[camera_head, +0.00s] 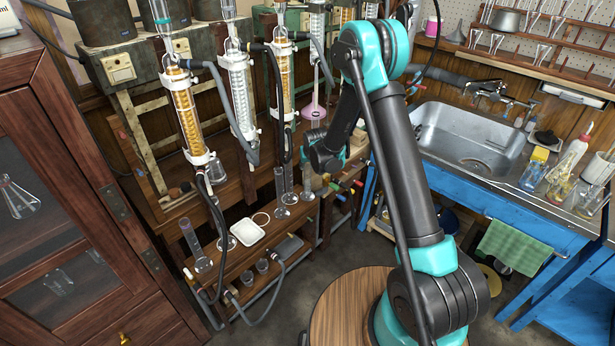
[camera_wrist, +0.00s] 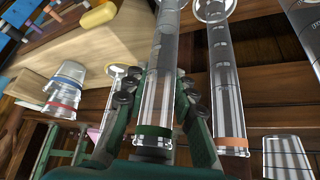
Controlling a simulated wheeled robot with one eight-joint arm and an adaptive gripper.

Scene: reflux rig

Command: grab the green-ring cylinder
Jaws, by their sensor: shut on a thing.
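The green-ring cylinder is a tall clear glass cylinder (camera_wrist: 158,80) with a green band near its end. It stands between the two fingers of my gripper (camera_wrist: 155,96) in the wrist view. The fingers are closed on its sides, above the green band. In the head view, my gripper (camera_head: 318,162) is at the lower shelf area beside the bench; its fingertips and grip are too small to make out there.
A similar cylinder with an orange ring (camera_wrist: 229,110) stands close on the right. Upturned-looking beakers with blue and red bands (camera_wrist: 66,92) are on the left. In the head view, glassware and a white tray (camera_head: 247,232) fill the low shelf; the sink (camera_head: 470,138) is right.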

